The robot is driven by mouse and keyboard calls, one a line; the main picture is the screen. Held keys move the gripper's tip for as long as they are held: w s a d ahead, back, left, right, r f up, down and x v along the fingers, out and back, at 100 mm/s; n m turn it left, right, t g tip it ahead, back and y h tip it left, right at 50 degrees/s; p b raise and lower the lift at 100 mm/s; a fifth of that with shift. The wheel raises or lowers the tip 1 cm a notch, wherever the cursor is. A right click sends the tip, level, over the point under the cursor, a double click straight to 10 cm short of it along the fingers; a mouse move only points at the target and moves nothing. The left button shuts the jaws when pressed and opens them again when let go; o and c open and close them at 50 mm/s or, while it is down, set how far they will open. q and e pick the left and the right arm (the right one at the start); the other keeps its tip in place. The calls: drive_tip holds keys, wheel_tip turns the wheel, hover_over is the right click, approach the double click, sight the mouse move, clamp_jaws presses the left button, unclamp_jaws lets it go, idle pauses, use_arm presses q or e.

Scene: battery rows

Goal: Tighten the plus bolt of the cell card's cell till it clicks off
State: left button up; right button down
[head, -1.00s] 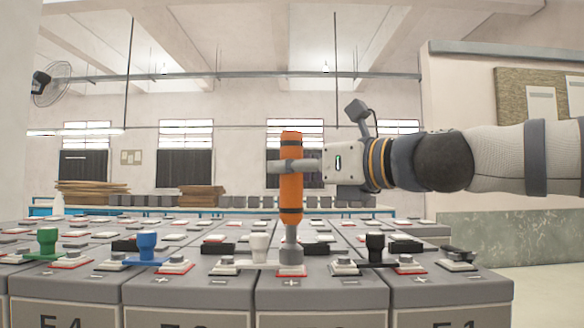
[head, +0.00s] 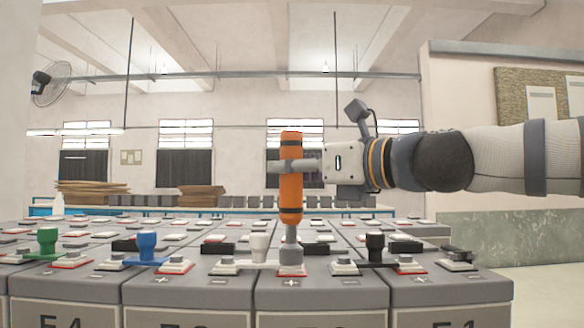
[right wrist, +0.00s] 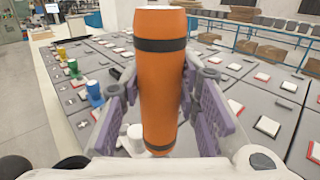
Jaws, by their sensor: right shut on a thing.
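An orange torque driver (head: 291,190) with black bands stands upright on a plus terminal (head: 290,270) in the front row. My right gripper (head: 290,167) is shut around the driver's upper part and reaches in from the right. In the right wrist view the orange driver (right wrist: 162,85) stands between the purple finger pads. The driver's socket hides the bolt beneath it. The cell under it (head: 320,292) bears a plus mark and a minus mark on its top; its front label is cut off. I see no cell card. My left gripper is not in view.
A white-capped link (head: 259,250) stands close left of the driver's socket, a black-capped one (head: 375,250) to the right. Blue (head: 146,245) and green (head: 47,242) capped links stand further left. Rows of cells stretch behind. The air above them is clear.

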sight(301, 135)
drive_tip(key=shift+f, duration=0.25)
drive_tip(key=shift+r, duration=2.75)
drive_tip(key=shift+d, duration=0.15)
